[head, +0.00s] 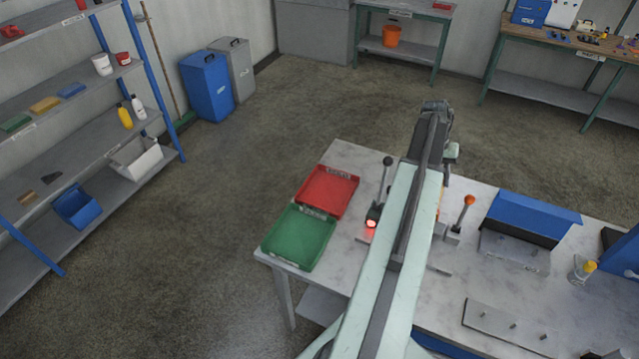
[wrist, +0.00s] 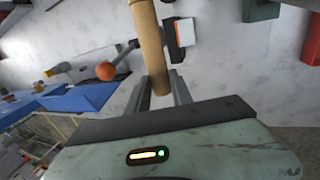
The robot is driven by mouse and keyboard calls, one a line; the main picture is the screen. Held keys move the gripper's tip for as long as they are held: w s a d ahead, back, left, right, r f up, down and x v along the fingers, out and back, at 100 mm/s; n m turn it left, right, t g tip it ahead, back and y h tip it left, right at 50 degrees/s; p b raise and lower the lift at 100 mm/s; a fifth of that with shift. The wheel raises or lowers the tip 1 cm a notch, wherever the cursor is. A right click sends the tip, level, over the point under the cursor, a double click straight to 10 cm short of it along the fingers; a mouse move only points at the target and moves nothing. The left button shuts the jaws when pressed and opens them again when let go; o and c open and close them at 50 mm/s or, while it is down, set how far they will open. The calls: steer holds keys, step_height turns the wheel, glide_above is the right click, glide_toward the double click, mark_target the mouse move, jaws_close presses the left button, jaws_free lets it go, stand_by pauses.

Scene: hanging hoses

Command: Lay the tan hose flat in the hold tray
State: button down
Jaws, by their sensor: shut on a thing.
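The tan hose (wrist: 148,40) shows in the wrist view as a straight tan cylinder running from the top edge down between the fingers of my gripper (wrist: 158,88). My gripper is shut on it near its lower end. In the head view my gripper (head: 436,112) is at the far end of my arm, above the bench's back edge, and the hose is hidden or too small to tell there. A red tray (head: 327,192) and a green tray (head: 298,238) lie on the bench's left end. Both look empty; their labels are too small to read, so I cannot tell which is the hold tray.
On the bench (head: 347,152), a black-knobbed lever (head: 387,175) with a red light stands right of the trays. An orange-knobbed lever (head: 467,205) and a blue-topped holder (head: 530,217) stand right of my arm. A flat plate with pegs (head: 507,327) lies in front.

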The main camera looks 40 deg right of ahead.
step_height(320, 180, up, 7)
steer(key=p, duration=0.6)
steer(key=shift+f+p, duration=0.15)
steer(key=shift+p, duration=0.15)
step_height(320, 180, down, 17)
steer(key=b, duration=1.6)
steer(key=shift+b, duration=0.35)
steer(key=shift+r, duration=0.35)
steer(key=shift+f, duration=0.1)
steer(key=c, duration=1.1)
jaws_free()
steer(key=shift+c, duration=0.2)
steer(key=shift+f, duration=0.15)
steer(key=p+v, duration=0.7)
steer(key=v, duration=0.1)
steer(key=shift+d, duration=0.35)
steer(key=shift+p, duration=0.3)
